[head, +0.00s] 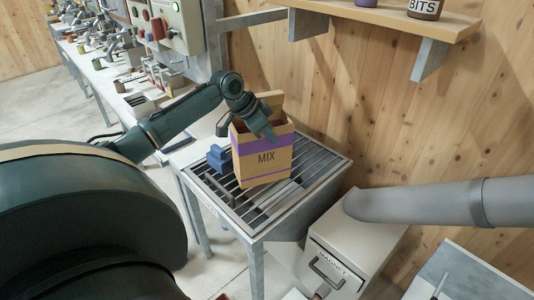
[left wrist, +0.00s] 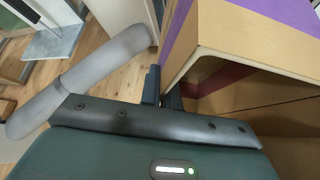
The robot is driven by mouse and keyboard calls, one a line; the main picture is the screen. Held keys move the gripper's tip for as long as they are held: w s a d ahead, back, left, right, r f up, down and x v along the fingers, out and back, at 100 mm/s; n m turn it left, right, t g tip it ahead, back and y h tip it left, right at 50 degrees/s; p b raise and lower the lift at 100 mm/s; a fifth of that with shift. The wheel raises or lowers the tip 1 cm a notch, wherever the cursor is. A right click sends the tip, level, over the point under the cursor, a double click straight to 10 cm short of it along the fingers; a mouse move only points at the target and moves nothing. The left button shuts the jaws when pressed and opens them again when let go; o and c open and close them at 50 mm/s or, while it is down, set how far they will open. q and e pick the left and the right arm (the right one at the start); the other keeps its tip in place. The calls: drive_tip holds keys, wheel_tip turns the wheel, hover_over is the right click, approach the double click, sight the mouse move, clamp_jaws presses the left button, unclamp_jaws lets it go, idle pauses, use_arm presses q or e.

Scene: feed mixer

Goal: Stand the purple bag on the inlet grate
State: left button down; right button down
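The purple bag (head: 263,158) is a tan, box-like bag with purple bands and the word MIX. It stands close to upright on the inlet grate (head: 314,172), a barred metal table top, and its base looks to rest on the bars. My left gripper (head: 266,132) reaches down over its top. In the left wrist view the bag (left wrist: 245,55) fills the right side, and the close-set fingers (left wrist: 162,92) look shut on its edge. The exact contact is partly hidden. My right gripper is not in view.
A blue stepped object (head: 218,158) sits on the grate left of the bag. A beige magnet box (head: 345,252) and a grey pipe (head: 430,204) are at the right. A wall shelf (head: 400,16) holds jars above. A control cabinet (head: 172,24) stands behind.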

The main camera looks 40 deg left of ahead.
sight(277, 160)
use_arm(q)
drive_tip(key=shift+f, duration=3.15)
drive_tip(key=c, duration=2.1)
unclamp_jaws()
drive_tip(key=shift+f, duration=0.2)
drive_tip(key=o, duration=0.5)
drive_tip(key=shift+c, duration=0.2)
drive_tip(key=shift+r, duration=0.1)
